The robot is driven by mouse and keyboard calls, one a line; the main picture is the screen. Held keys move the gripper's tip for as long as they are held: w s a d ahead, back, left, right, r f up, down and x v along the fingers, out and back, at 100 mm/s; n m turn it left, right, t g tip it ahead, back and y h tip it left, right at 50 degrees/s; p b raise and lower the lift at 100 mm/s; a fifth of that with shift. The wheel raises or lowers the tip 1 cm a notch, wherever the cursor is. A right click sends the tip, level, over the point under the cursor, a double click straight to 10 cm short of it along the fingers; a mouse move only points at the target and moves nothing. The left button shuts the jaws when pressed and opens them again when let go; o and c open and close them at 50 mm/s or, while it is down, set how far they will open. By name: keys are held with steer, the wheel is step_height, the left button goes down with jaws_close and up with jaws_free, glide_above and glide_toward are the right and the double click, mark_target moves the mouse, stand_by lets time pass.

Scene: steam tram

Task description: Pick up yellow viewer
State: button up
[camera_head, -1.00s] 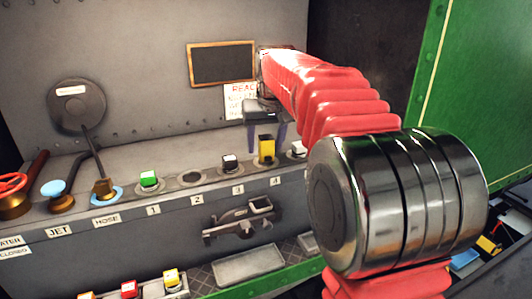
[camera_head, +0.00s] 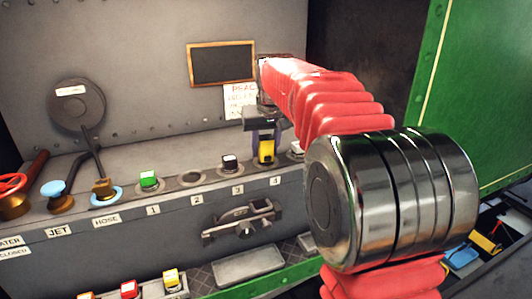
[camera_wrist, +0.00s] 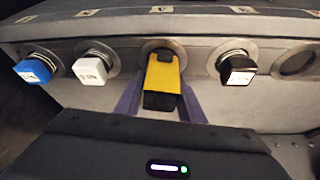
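The yellow viewer (camera_head: 267,150) is a small yellow block with a black end, upright at the spot above label 4 on the grey ledge. In the wrist view the viewer (camera_wrist: 165,72) is at the upper middle, its black end facing the camera, its far end at a round socket. My gripper (camera_head: 267,140) is over it, with one purple finger on each side. In the wrist view my gripper's fingers (camera_wrist: 165,98) flank the viewer closely, with what look like narrow gaps. The viewer's base is partly hidden.
A white plug (camera_wrist: 92,68) and a blue plug (camera_wrist: 36,70) stand to the viewer's left in the wrist view; a black plug (camera_wrist: 236,70) and an empty socket (camera_wrist: 298,60) are to its right. A dark metal bracket (camera_head: 240,222) juts from the panel below.

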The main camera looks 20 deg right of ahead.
steer(key=c, duration=0.9)
steer(key=shift+o, duration=0.2)
step_height(320, 180, up, 9)
steer(key=shift+r, duration=0.5)
stand_by(0.3)
